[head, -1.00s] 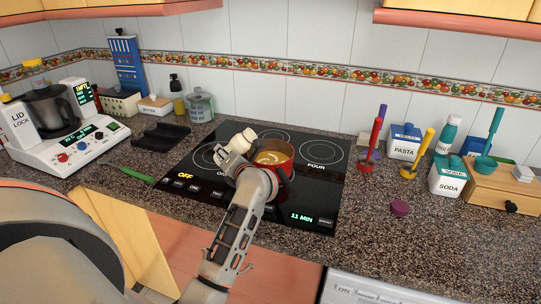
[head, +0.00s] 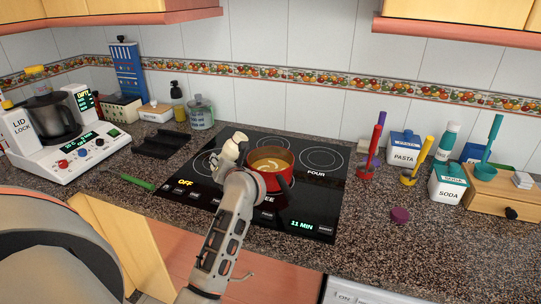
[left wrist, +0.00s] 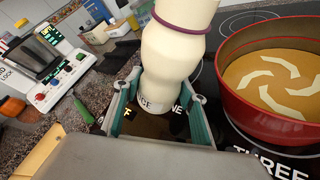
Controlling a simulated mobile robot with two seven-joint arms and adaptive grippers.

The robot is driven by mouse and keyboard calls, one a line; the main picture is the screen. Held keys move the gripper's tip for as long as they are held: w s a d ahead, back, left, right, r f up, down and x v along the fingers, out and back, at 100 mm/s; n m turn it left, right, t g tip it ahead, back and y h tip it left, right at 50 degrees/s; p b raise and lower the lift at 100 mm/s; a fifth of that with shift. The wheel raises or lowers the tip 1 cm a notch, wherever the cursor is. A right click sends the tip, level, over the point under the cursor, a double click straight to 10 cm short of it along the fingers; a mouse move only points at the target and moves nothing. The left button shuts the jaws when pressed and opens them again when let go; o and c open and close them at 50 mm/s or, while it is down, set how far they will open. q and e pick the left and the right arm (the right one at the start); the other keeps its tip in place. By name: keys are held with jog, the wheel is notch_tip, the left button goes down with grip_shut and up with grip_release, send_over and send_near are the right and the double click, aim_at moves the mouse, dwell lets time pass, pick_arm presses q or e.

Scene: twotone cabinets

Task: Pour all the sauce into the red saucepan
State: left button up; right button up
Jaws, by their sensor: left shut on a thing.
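The red saucepan (head: 277,183) sits on the black cooktop. It holds brown-orange sauce with pale streaks on top, and the left wrist view shows its red wall (left wrist: 262,122) close on the right. My left gripper (head: 236,168) is shut on a cream bottle (head: 232,150), just left of the pan and apart from it. In the left wrist view the bottle (left wrist: 172,60) stands nearly upright between the two fingers, with a purple band near its top. The bottle's opening and contents are hidden. My right gripper is not in view.
The cooktop (head: 318,190) has marked burners and a lit display. A white appliance with a jug (head: 75,150) stands left, near a green-handled utensil (head: 138,183). Pasta (head: 405,155) and soda (head: 448,185) canisters, upright utensils and a wooden box (head: 500,197) stand right.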

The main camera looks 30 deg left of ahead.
pick_arm(q)
jog(key=shift+s+a+r+p, duration=0.5)
jog(key=shift+r+p, duration=0.15)
jog(key=shift+r, duration=0.1)
jog(key=shift+w, duration=0.1)
jog(key=n+h+b, duration=0.1)
jog(key=n+t+h+b, duration=0.1)
jog(key=n+b, duration=0.1)
jog(key=shift+f, duration=0.25)
jog(key=shift+n+t+h+b, duration=0.4)
jog(key=shift+n+b, duration=0.2)
jog(key=shift+n, duration=0.2)
jog(key=shift+r, duration=0.15)
jog(key=shift+r, duration=0.1)
